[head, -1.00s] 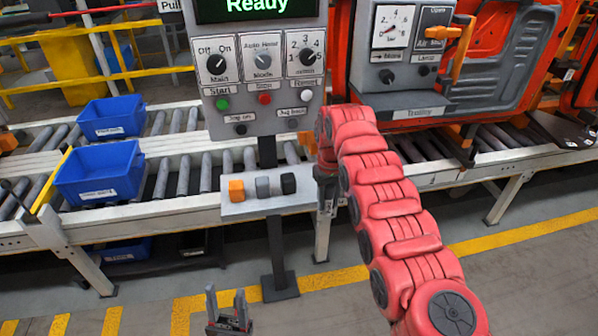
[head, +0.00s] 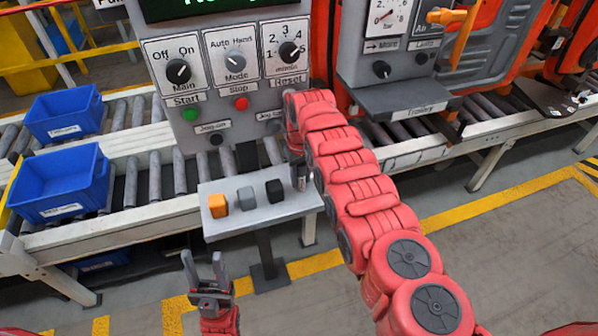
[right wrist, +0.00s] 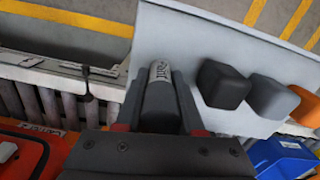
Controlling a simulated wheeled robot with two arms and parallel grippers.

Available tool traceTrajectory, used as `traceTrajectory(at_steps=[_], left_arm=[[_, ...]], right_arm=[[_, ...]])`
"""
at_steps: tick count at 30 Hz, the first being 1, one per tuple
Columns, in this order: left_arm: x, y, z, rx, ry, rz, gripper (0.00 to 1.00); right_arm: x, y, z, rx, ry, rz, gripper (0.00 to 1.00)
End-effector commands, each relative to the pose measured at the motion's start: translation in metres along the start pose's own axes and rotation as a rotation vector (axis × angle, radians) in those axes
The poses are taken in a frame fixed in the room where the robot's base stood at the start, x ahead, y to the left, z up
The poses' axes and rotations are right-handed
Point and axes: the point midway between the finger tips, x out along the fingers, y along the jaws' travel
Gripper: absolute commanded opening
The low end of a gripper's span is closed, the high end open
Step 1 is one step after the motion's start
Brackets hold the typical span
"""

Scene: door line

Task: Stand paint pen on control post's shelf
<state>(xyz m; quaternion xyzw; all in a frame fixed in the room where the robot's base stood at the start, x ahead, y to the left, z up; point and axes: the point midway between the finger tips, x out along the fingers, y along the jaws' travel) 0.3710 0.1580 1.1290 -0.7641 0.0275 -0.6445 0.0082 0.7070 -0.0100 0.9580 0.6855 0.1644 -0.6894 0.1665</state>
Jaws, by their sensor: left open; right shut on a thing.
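The control post's shelf (head: 240,221) is a light grey plate below the button panel. My right gripper (head: 299,176) is at the shelf's right end. It is shut on the paint pen (right wrist: 160,98), a dark cylinder with a white printed label, between the fingers in the right wrist view. The pen overlaps the shelf's end there; I cannot tell whether it touches the surface. In the head view the pen is mostly hidden by the gripper and arm. My left gripper (head: 205,268) is open and empty, low in front of the shelf.
An orange block (head: 217,205), a grey block (head: 246,198) and a black block (head: 274,191) stand in a row on the shelf, left of my right gripper. The control panel (head: 225,75) rises behind. Blue bins (head: 62,182) sit on the roller conveyor at left.

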Motion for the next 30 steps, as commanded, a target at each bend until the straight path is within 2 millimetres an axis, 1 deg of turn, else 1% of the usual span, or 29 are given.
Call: traceTrajectory(at_steps=[5, 10, 11, 12, 15, 24, 28, 30], left_arm=[[0.0, 0.0, 0.0, 0.0, 0.0, 0.0, 0.5], [-0.006, 0.0, 0.001, 0.0, 0.0, 0.0, 0.5], [-0.004, 0.0, 0.001, 0.0, 0.0, 0.0, 0.5], [-0.004, 0.0, 0.001, 0.0, 0.0, 0.0, 0.5], [-0.004, 0.0, 0.001, 0.0, 0.0, 0.0, 0.5], [-0.003, 0.0, 0.0, 0.0, 0.0, 0.0, 0.5], [0.003, 0.0, -0.001, 0.0, 0.0, 0.0, 0.5], [0.007, 0.0, -0.001, 0.0, 0.0, 0.0, 0.5]], right_arm=[[0.0, 0.0, -0.001, 0.0, 0.002, 0.001, 0.0], [0.005, 0.001, -0.001, 0.001, 0.003, 0.001, 0.0], [0.003, 0.001, -0.001, 0.001, 0.003, 0.001, 0.43], [0.003, 0.001, -0.001, 0.001, 0.002, 0.001, 0.5], [0.003, 0.001, -0.001, 0.001, 0.003, 0.001, 0.67], [0.002, 0.001, -0.001, 0.001, 0.003, 0.001, 0.67], [-0.005, 0.001, -0.001, 0.002, 0.004, 0.001, 0.67], [-0.014, 0.003, -0.002, 0.004, 0.007, 0.002, 0.67]])
